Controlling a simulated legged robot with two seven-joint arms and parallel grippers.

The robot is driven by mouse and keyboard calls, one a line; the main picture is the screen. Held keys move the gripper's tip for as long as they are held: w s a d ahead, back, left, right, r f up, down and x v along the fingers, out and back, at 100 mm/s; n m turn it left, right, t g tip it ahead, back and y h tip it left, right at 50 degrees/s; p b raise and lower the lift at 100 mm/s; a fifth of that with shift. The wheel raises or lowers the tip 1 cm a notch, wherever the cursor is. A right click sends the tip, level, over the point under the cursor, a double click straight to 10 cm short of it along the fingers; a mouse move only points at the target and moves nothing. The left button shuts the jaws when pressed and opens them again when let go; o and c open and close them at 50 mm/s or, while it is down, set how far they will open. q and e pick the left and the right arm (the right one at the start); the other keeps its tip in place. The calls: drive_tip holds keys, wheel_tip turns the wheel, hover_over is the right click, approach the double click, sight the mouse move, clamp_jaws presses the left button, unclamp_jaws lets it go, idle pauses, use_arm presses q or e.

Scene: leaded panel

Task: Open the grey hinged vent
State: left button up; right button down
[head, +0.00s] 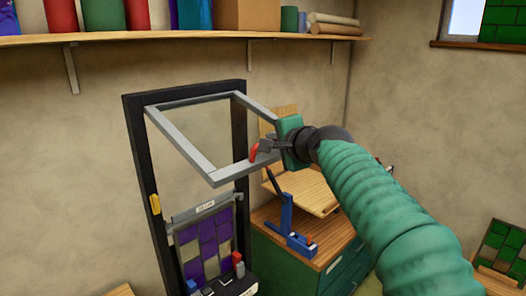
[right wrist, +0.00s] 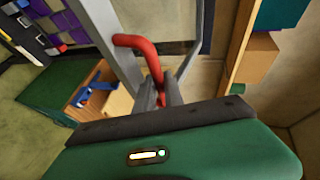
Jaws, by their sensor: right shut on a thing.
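The grey hinged vent (head: 183,142) is an open rectangular frame at the top of a black upright stand (head: 139,150). It is swung out from the stand, its near bar tilted out toward me. A red handle (head: 254,151) sits on the near bar and also shows in the right wrist view (right wrist: 150,55). My right gripper (head: 262,148) is shut on the red handle at the vent's near right corner. In the right wrist view the fingers close on the handle's lower end. My left gripper is not in view.
Below the vent, the stand holds a purple and beige leaded panel (head: 205,245). A green cabinet (head: 345,272) with a wooden top stands to the right, bearing a blue tool (head: 287,217). A wall shelf (head: 200,37) with coloured items runs above.

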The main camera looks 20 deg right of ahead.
drive_tip(key=shift+r, duration=0.55)
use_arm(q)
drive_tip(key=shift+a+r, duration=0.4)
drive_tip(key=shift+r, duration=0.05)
use_arm(e)
drive_tip(key=shift+a, duration=0.3)
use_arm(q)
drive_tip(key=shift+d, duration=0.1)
